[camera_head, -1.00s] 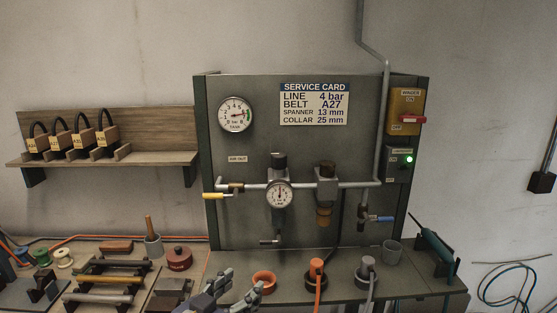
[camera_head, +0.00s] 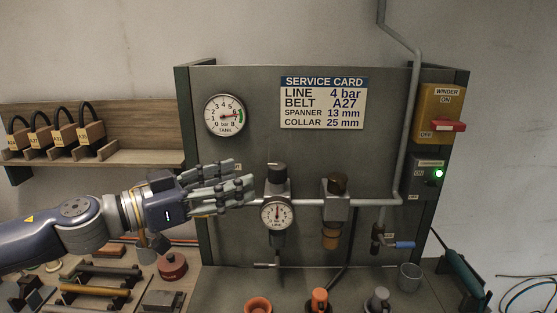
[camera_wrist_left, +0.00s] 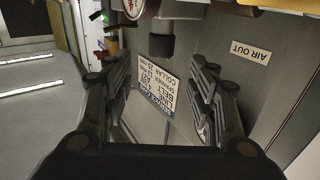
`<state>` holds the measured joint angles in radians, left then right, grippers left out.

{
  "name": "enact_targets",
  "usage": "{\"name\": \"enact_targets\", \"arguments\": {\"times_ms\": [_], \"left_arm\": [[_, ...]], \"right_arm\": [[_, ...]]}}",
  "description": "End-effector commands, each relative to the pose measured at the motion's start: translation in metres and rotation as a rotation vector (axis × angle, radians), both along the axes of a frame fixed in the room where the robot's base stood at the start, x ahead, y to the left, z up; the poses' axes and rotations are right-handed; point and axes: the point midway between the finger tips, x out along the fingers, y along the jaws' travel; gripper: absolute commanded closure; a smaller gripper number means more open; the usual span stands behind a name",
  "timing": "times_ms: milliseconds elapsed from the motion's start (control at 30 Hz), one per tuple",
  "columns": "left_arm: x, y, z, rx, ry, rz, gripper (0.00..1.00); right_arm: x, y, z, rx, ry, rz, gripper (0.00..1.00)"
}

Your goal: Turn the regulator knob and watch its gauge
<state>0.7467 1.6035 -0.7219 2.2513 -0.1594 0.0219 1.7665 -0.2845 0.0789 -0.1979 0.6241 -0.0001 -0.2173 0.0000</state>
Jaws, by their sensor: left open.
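The regulator's black knob (camera_head: 277,172) tops a grey body on the horizontal pipe. Its round white gauge (camera_head: 276,213) hangs just below, needle pointing roughly straight up; the numbers are too small to read. My left gripper (camera_head: 250,188) reaches in from the left, fingers apart and pointing right, just short of the knob, with nothing between them. In the left wrist view, the open fingers (camera_wrist_left: 158,85) frame the panel upside down, the dark knob (camera_wrist_left: 161,45) lies beyond them near the top, and part of the gauge (camera_wrist_left: 133,8) shows. My right gripper is out of view.
A tank gauge (camera_head: 225,116) and a service card (camera_head: 323,103) reading LINE 4 bar are on the panel. A filter (camera_head: 335,205) and a blue-handled valve (camera_head: 403,245) are to the right. My left arm hides the pipe's left end.

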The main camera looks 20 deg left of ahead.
Motion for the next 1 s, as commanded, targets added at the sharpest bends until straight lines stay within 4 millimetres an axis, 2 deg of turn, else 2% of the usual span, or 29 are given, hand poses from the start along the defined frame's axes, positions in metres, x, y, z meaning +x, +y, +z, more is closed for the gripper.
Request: {"name": "enact_targets", "arguments": {"times_ms": [33, 100, 200, 333, 500, 600, 767, 1000], "left_arm": [[0.003, -0.003, 0.007, -0.004, 0.001, -0.002, 0.47], [0.008, -0.007, 0.008, -0.004, 0.000, -0.001, 0.47], [0.014, -0.014, 0.008, -0.002, 0.000, -0.003, 0.47], [0.026, -0.022, 0.009, -0.005, -0.001, 0.000, 0.47], [0.044, -0.037, 0.009, -0.003, -0.002, -0.001, 0.47], [0.055, -0.047, 0.007, -0.002, -0.002, -0.002, 0.47], [0.069, -0.057, 0.004, -0.001, -0.002, 0.000, 0.47], [0.077, -0.063, 0.001, 0.002, -0.002, 0.001, 0.47]], "right_arm": [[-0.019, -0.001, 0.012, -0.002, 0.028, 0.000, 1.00], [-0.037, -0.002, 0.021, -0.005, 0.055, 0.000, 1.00], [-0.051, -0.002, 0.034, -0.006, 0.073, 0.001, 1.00], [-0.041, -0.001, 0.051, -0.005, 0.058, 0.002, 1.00], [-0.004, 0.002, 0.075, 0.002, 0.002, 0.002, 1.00], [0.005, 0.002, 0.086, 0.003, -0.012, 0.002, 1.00], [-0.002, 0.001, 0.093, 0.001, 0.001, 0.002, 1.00], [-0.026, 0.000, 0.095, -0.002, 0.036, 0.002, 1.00]]}}
